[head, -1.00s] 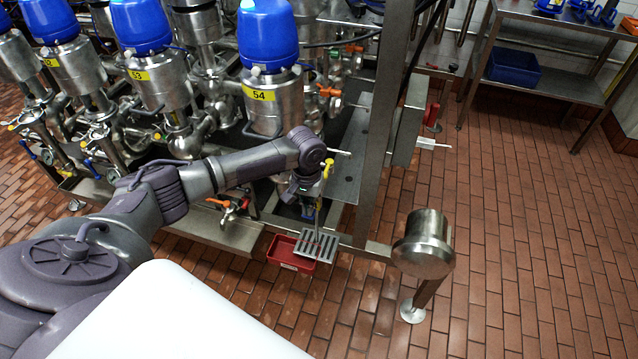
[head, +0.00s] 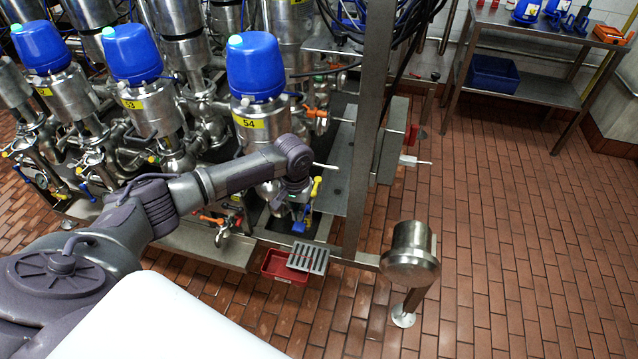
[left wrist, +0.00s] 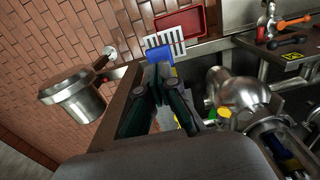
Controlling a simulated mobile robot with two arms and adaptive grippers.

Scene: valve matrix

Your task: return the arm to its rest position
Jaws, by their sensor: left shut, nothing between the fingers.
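My left arm (head: 150,205) reaches in from the left, its grey links crossing in front of the valve bank below the valve labelled 54 (head: 262,110). Its wrist bends down there, and my left gripper (head: 292,219) is small and partly hidden in the head view. In the left wrist view the dark fingers of my left gripper (left wrist: 161,72) come together with nothing held. A blue piece (left wrist: 159,55) shows just beyond the fingertips; I cannot tell whether they touch it. My right gripper is in neither view.
A red tray (head: 283,267) and a slotted grey grate (head: 308,258) sit low in front of the valves. A steel upright (head: 370,130) and a steel cylinder on a post (head: 410,252) stand to the right. A bench (head: 530,88) is at the back right. Tiled floor there is clear.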

